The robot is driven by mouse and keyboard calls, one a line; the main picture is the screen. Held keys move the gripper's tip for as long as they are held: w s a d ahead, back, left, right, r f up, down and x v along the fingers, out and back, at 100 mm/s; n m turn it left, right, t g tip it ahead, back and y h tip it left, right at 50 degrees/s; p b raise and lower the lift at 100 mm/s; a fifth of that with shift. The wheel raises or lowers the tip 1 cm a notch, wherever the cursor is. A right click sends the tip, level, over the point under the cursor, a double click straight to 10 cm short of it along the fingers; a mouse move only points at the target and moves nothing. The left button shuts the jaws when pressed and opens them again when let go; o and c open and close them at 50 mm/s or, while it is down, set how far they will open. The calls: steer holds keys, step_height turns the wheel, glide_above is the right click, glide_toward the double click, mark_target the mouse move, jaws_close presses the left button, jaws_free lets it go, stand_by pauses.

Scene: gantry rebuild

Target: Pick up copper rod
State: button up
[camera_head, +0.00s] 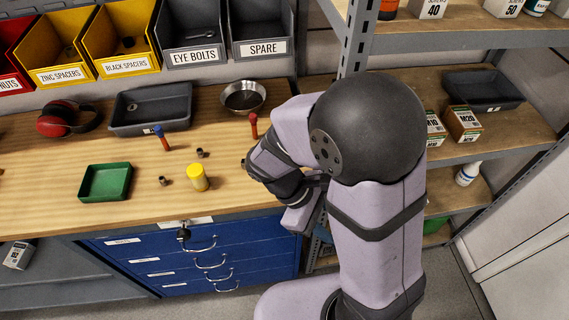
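I cannot pick out a copper rod for certain. A short reddish-orange piece (253,125) stands on the wooden bench just left of my arm. A similar red piece with a blue end (162,139) stands farther left, near the grey tray. What looks like my gripper's body (302,215) shows at the bench's front edge, below my dark wrist joint. Its fingers are hidden, so I cannot see whether they are open or hold anything.
A yellow cylinder (197,177), small dark pieces (163,181), a green tray (84,195), a grey tray (122,128), a metal bowl (254,108) and red ear defenders (55,123) rest on the bench (45,205). Bins line the back. Shelving (505,137) stands right.

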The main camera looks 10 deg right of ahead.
steer(key=w+a+r+n+t+h+p, duration=0.1)
steer(key=w+a+r+n+t+h, duration=0.3)
steer(key=w+a+n+t, duration=0.4)
steer(key=w+a+r+n+t+h, duration=0.4)
steer(key=w+a+n+t, duration=0.15)
steer(key=n, duration=0.35)
steer(key=shift+m+t+y, duration=0.3)
steer(key=shift+m+t, duration=0.25)
steer(key=shift+m, duration=0.05)
steer(key=f+b, duration=0.1)
steer(key=w+f+b, duration=0.1)
steer(key=f, duration=0.1)
steer(key=d+f+b, duration=0.1)
steer(key=shift+w+f+b, duration=0.15)
steer(key=shift+b, duration=0.25)
steer(key=shift+w+d+f+m+b, duration=0.2)
steer(key=shift+w+f+m+b, duration=0.4)
steer(key=shift+f, duration=0.25)
steer(key=shift+p+x, duration=0.7)
steer(key=shift+x, duration=0.8)
steer(key=shift+p+x, duration=0.85)
steer(key=shift+x, duration=1.35)
steer(key=shift+s+d+f, duration=0.1)
steer(key=shift+s+f, duration=0.05)
jaws_close()
